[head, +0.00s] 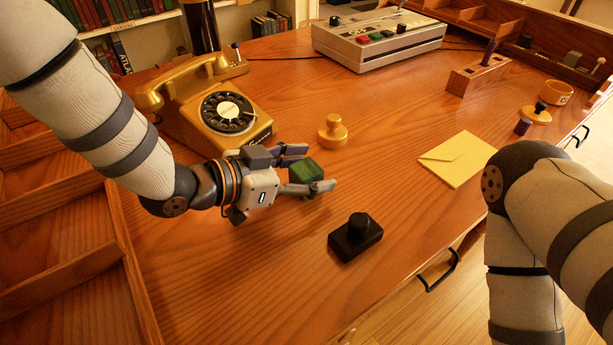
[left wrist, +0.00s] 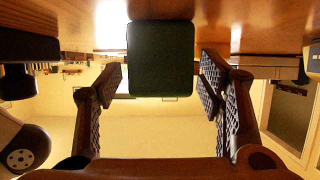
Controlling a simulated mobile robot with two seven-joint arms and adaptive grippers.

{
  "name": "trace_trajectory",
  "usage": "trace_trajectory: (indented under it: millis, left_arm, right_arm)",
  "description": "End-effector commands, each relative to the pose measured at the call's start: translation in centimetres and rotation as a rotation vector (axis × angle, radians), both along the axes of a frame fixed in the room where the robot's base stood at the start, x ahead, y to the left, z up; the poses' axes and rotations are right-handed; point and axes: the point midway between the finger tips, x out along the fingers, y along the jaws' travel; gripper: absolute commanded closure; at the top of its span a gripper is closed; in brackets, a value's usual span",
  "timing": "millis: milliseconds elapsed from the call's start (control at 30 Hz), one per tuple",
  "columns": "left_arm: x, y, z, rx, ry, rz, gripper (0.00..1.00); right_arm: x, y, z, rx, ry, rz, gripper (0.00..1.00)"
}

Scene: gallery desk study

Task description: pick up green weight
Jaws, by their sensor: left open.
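The green weight (head: 305,170) is a small dark green block on the wooden desk, between the telephone and the black weight. My left gripper (head: 318,168) is low over the desk, with one finger on each side of the green weight. In the left wrist view, the green weight (left wrist: 161,58) fills the space between the open fingers of the gripper (left wrist: 162,82), with narrow gaps at both sides. Its underside is hidden in the head view. My right arm shows at the right, but its gripper is out of view.
A black weight (head: 355,238) and a brass weight (head: 333,131) stand close to the left gripper. A yellow rotary telephone (head: 225,115) is behind it. A yellow envelope (head: 457,159) lies to the right. A grey device (head: 378,40) stands at the back.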

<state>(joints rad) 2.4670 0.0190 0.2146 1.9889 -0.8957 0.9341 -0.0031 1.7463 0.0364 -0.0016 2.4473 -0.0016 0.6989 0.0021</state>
Motion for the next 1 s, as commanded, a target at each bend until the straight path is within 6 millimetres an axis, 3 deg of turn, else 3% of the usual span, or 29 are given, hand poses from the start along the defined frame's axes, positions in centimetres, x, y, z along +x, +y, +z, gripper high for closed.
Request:
trace_trajectory:
  millis: [167, 433, 767, 900, 1000]
  left_arm:
    - [0.0, 0.0, 0.1, 0.0, -0.002, 0.001, 0.41]
    - [0.0, 0.1, 0.1, 0.001, -0.001, 0.001, 1.0]
    - [0.0, 0.1, 0.9, -0.001, -0.005, 0.001, 1.0]
    - [0.1, 0.1, 3.6, -0.003, -0.012, 0.001, 1.0]
    - [-1.4, -1.1, 6.1, -0.001, -0.014, -0.005, 1.0]
  right_arm:
    - [0.0, 0.0, 0.0, 0.0, -0.002, 0.0, 0.89]
    - [0.0, 0.0, 0.0, 0.0, -0.002, 0.001, 0.89]
    - [0.2, 0.0, 0.2, 0.0, -0.007, 0.001, 0.89]
    - [0.7, 0.0, 0.8, 0.0, -0.025, 0.0, 0.89]
    - [1.5, 0.0, 1.6, 0.0, -0.05, 0.0, 0.89]
